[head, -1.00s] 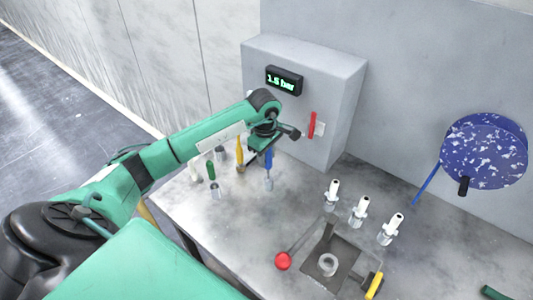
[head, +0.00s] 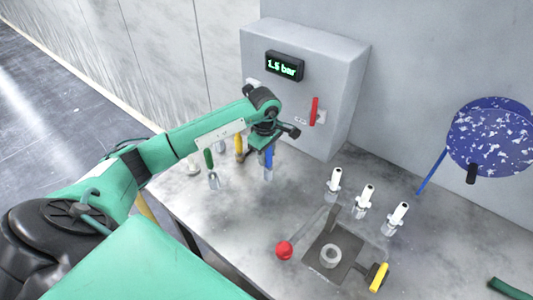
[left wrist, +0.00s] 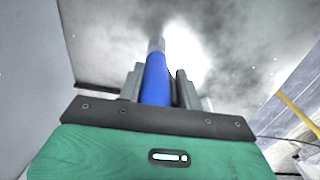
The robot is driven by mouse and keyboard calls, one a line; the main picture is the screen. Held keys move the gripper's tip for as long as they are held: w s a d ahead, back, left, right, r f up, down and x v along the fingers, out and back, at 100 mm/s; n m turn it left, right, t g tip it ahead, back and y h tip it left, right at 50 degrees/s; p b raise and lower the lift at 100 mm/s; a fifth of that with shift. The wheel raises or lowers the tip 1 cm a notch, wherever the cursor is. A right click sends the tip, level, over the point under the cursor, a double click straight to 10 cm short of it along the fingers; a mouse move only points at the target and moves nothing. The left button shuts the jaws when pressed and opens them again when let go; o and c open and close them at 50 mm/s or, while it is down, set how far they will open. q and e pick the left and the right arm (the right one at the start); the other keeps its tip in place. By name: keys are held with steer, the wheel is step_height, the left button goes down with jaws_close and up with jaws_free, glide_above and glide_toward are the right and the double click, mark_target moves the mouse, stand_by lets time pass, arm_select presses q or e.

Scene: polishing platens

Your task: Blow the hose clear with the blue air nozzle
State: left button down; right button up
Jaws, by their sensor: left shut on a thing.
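The blue air nozzle (head: 268,158) stands upright at the left part of the bench, its lower end at a clear holder (head: 267,174). My left gripper (head: 266,144) is shut on it and hides its upper part. In the left wrist view the blue nozzle (left wrist: 155,80) sits between the two grey fingers, with a grey tip pointing away. I cannot tell whether it is still seated in the holder. My right gripper is not in view.
Green (head: 208,158) and yellow (head: 239,143) nozzles stand close left of my gripper. A grey box with a 1.5 bar display (head: 284,66) and red lever (head: 314,110) stands behind. White-tipped fittings (head: 367,202) and a red-knobbed fixture (head: 284,250) are at the right.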

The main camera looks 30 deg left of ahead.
arm_select(q)
steer(key=c, duration=0.9)
jaws_free()
steer(key=r+b, duration=0.1)
steer(key=r, duration=0.3)
steer(key=r+b, duration=0.1)
steer(key=r, duration=0.4)
steer(key=r+b, duration=0.2)
steer(key=r, duration=0.2)
steer(key=shift+s+r, duration=0.35)
steer(key=shift+r, duration=0.05)
steer(key=shift+f, duration=0.1)
